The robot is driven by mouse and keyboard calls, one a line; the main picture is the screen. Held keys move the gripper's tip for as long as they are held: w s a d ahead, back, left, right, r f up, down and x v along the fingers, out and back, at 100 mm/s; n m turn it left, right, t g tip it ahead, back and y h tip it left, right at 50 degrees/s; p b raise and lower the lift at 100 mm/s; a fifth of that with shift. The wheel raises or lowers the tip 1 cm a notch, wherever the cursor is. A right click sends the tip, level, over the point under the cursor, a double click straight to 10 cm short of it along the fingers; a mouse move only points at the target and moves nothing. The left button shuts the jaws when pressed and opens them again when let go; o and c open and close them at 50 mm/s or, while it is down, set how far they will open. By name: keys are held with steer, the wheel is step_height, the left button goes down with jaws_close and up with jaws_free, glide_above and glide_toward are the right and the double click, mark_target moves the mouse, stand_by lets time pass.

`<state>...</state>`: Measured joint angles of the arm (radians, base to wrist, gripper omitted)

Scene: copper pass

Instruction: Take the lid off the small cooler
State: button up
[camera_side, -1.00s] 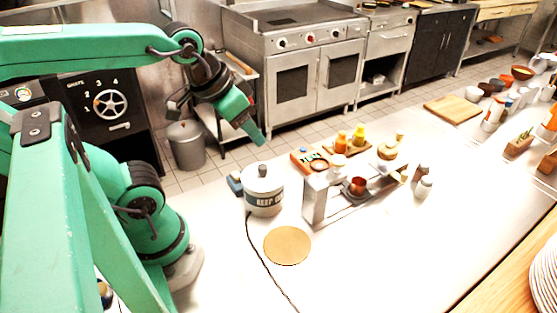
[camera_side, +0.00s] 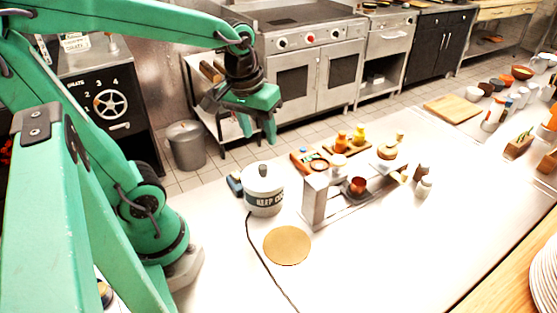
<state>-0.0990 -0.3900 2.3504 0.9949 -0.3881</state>
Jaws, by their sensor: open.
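The small cooler (camera_side: 264,197) is a white round pot with a dark band lettered "KEEP CO…". It stands on the white counter, left of the metal stand.
A round tan mat (camera_side: 287,246) lies in front of the cooler, with a dark cord (camera_side: 256,256) running past it. A metal stand (camera_side: 315,200) with a small copper pot (camera_side: 357,186) is to the right. A blue object (camera_side: 235,183) sits close left. The front counter is mostly clear.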

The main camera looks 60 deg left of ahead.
mark_target(262, 167)
steer(key=f+n, duration=0.1)
steer(key=w+a+f+n+g, duration=0.1)
steer(key=a+f+n+g, duration=0.1)
steer(key=shift+w, duration=0.4)
steer(key=shift+f, duration=0.1)
steer(key=shift+d+f, duration=0.1)
steer(key=shift+f, duration=1.15)
steer(key=shift+f, duration=0.1)
steer(key=shift+s+d+f, duration=0.1)
steer(key=shift+f, duration=1.15)
steer(key=shift+s+d+f, duration=0.1)
steer(key=shift+f, duration=1.15)
jaws_close()
